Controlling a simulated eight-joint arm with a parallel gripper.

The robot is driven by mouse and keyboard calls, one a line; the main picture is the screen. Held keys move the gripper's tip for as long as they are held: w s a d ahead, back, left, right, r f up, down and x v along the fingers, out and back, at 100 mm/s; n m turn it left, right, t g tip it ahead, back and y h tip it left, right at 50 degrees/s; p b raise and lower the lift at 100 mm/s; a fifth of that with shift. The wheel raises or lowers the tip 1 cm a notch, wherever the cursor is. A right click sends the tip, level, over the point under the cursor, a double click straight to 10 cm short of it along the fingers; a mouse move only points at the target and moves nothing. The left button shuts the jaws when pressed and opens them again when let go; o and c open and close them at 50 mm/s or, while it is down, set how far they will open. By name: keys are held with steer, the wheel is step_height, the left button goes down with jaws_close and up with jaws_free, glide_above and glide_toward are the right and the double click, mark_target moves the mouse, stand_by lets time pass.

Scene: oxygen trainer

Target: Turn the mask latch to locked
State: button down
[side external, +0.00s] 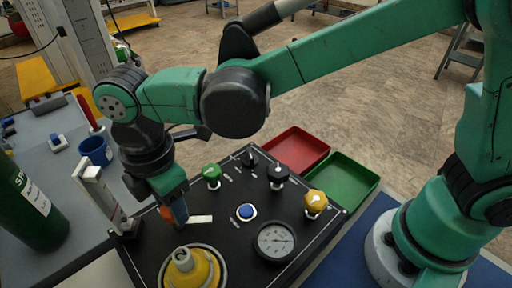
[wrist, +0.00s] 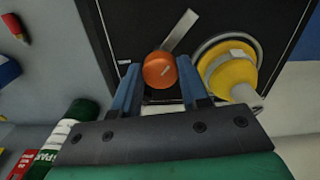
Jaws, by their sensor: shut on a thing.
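An orange round knob with a pale flat bar sticking out from it, which appears to be the mask latch, sits on the black panel. The orange knob (wrist: 160,70) lies between the blue fingers of my gripper (wrist: 158,80) in the wrist view, with its bar (wrist: 180,31) pointing up and slightly right. In the side view my gripper (side external: 174,213) points down at the panel's left part, mostly covering the knob (side external: 166,214); the bar (side external: 200,219) extends right. My gripper is shut on the knob. A yellow mask (side external: 193,270) in a pale ring is close by.
A white upright post (side external: 103,197) stands close left of my gripper.

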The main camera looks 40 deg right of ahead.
steer(key=m, duration=0.6)
steer(key=shift+m, duration=0.4)
steer(key=m, duration=0.3)
steer(key=shift+m, duration=2)
steer(key=shift+c, duration=2.2)
jaws_free()
steer(key=shift+r, duration=2.85)
